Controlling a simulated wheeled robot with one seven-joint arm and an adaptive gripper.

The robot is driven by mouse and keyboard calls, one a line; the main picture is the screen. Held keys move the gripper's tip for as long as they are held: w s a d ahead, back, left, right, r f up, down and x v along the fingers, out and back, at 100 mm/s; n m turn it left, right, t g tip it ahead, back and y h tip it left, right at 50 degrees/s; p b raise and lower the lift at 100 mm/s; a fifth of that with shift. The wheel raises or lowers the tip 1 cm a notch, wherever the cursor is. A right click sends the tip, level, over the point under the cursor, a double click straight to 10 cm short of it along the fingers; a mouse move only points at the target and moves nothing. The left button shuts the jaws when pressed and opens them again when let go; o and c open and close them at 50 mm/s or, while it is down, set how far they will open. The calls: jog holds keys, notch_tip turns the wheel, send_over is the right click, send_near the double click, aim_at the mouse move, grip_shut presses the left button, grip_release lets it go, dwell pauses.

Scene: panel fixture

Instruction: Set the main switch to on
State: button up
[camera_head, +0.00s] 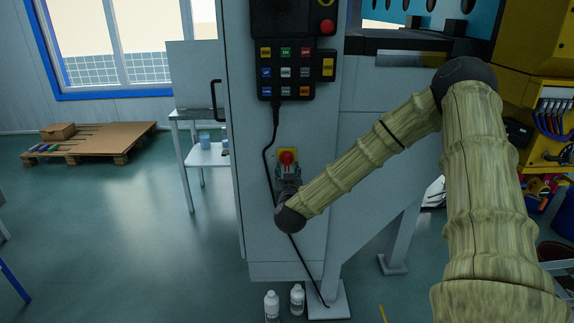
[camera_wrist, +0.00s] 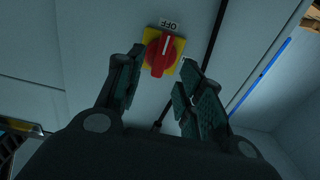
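The main switch (camera_head: 287,157) is a red rotary knob on a yellow plate, low on the front of the grey cabinet. In the wrist view the red knob (camera_wrist: 158,57) has a white mark on its end toward a label reading OFF (camera_wrist: 169,25), which appears upside down. My gripper (camera_head: 288,172) is just below the switch in the head view. In the wrist view my gripper (camera_wrist: 161,66) is open, one finger on each side of the knob with visible gaps. No contact with the knob is apparent.
A button panel (camera_head: 286,72) with a red emergency knob (camera_head: 327,27) is above the switch. A black cable (camera_head: 268,165) hangs beside the switch. White bottles (camera_head: 272,305) stand on the floor by the cabinet. A pallet (camera_head: 90,142) lies at far left, with open floor before it.

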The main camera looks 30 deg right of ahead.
aim_at(287, 163)
jog(key=shift+x, duration=2.4)
jog(key=shift+a, duration=0.1)
jog(key=shift+c, duration=0.3)
grip_shut()
